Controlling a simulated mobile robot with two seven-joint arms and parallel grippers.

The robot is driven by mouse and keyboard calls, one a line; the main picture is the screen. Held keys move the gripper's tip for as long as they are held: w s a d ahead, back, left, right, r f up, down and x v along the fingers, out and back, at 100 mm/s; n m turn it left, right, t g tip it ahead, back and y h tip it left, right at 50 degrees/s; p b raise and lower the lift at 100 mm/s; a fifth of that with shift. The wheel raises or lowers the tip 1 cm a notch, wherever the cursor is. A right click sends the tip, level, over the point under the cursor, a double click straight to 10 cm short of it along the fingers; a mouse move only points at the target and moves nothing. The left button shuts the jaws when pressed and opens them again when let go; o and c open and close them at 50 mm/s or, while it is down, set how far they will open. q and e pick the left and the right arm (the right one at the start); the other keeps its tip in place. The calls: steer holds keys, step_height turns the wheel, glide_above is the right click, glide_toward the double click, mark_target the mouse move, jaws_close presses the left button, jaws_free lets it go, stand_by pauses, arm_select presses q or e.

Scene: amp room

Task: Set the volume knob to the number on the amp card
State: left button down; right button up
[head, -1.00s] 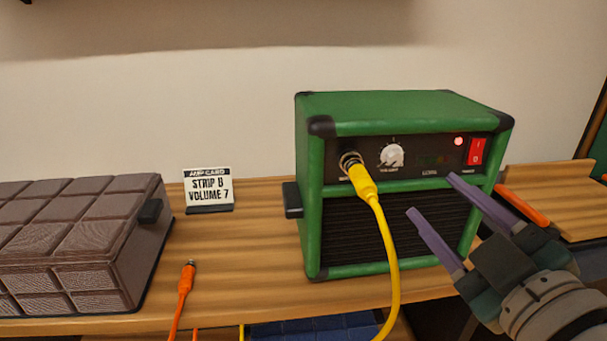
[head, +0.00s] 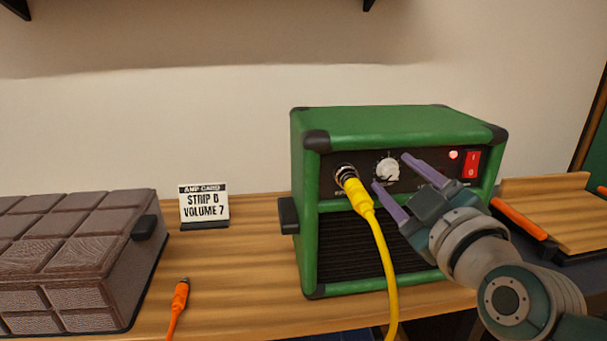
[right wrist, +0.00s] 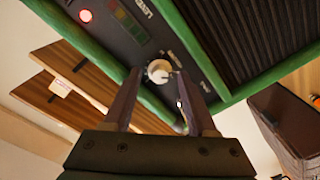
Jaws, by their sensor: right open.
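The green amp (head: 400,118) stands on the wooden bench with its panel facing me. Its white volume knob (head: 387,170) sits between the yellow plug and the red switch, and it also shows in the right wrist view (right wrist: 158,71). The amp card (head: 204,205) stands upright left of the amp and reads "STRIP B VOLUME 7". My right gripper (head: 391,172) is open, its purple fingertips close to the panel on either side of the knob. I cannot tell whether they touch it. The dial's numbers are too small to read. My left gripper is not in view.
A yellow cable (head: 384,255) is plugged into the amp beside the knob and hangs down in front. The red switch (head: 471,165) has a lit red lamp (head: 453,155) next to it. A brown quilted box (head: 75,245) and an orange plug (head: 180,296) are at the left.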

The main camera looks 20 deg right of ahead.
jaws_close()
